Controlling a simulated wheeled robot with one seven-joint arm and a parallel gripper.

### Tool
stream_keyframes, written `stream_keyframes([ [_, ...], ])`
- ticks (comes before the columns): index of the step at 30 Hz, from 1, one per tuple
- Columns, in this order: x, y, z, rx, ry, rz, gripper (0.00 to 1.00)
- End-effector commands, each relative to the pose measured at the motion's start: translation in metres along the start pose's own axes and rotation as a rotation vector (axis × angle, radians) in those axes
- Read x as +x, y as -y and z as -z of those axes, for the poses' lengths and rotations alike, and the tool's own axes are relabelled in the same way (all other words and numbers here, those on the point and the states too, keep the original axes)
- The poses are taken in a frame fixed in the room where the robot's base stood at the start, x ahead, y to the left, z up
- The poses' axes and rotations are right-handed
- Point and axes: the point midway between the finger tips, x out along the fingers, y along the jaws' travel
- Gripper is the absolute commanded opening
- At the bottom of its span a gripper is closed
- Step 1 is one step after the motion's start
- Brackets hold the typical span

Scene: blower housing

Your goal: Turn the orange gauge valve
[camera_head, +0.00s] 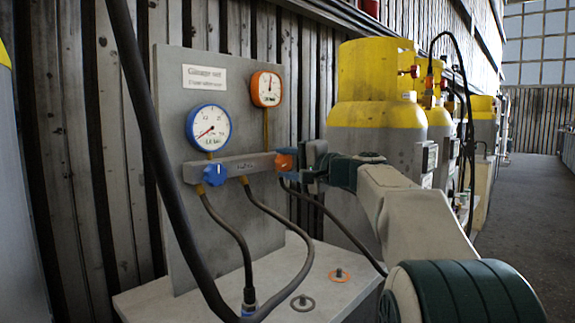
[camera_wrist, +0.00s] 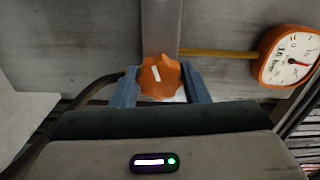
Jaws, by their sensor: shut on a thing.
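The orange valve knob (camera_head: 285,161) sits at the right end of the grey manifold bar (camera_head: 235,167) in the head view. In the wrist view the orange knob (camera_wrist: 160,77) is between my two fingers, its white mark tilted slightly from the bar's line. My gripper (camera_wrist: 160,88) is shut on the knob, a finger at each side. The gripper (camera_head: 300,161) reaches it from the right in the head view. The orange gauge (camera_head: 266,89) stands above the knob; it also shows at the right of the wrist view (camera_wrist: 289,55), its needle off to one side.
A blue gauge (camera_head: 208,128) and blue knob (camera_head: 215,174) are at the bar's left. A thick black hose (camera_head: 160,150) crosses in front. Yellow-topped cylinders (camera_head: 375,115) stand behind my arm. Hoses run down to the grey base (camera_head: 180,300). The aisle at right (camera_head: 525,200) is clear.

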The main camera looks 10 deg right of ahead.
Motion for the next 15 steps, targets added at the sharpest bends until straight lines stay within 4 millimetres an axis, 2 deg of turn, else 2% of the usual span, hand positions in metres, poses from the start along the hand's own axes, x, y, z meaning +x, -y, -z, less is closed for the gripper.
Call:
stream_keyframes([
  [3,0.0002,-0.0004,-0.0001,0.001,0.001,-0.001,0.19],
  [4,0.0002,-0.0004,0.0000,0.001,0.000,-0.001,0.50],
  [6,0.0002,-0.0003,-0.0001,0.001,0.000,0.000,0.63],
  [15,-0.0019,0.0001,0.0002,0.001,-0.001,0.000,0.63],
])
